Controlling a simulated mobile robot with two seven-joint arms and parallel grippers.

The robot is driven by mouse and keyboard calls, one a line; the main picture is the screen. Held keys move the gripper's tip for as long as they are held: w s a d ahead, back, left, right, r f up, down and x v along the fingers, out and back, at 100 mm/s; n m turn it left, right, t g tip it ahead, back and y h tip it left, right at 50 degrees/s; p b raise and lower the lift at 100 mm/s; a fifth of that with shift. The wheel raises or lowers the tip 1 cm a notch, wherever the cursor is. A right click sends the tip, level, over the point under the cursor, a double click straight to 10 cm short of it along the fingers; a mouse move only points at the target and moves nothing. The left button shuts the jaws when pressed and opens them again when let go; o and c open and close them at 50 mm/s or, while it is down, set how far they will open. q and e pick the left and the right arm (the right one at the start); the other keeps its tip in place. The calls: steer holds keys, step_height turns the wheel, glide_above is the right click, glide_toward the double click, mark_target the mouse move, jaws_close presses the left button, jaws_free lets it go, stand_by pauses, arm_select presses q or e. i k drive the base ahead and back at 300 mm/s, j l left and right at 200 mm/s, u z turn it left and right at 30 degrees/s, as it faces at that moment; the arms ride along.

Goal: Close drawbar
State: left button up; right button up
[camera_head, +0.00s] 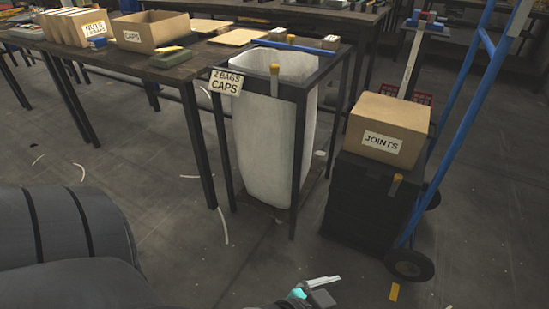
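I cannot make out a drawbar or a rivet press in this view. A small part of a gripper (317,292), apparently my left, shows at the bottom edge, with pale and cyan parts. It is cut off by the frame, and I cannot tell whether it is open or shut. It is over the floor, apart from the furniture. A dark, rounded part of my own arm fills the lower left corner. My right gripper is not in view.
A metal stand (302,165) holds a white bag (262,150) under a "2 BAGS CAPS" sign. A black crate (368,205) bears a "JOINTS" box (391,128) beside a blue hand truck (455,115). A workbench (190,68) stands upper left. Floor in front is mostly clear.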

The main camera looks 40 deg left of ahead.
mark_target(291, 38)
steer(key=u, duration=1.3)
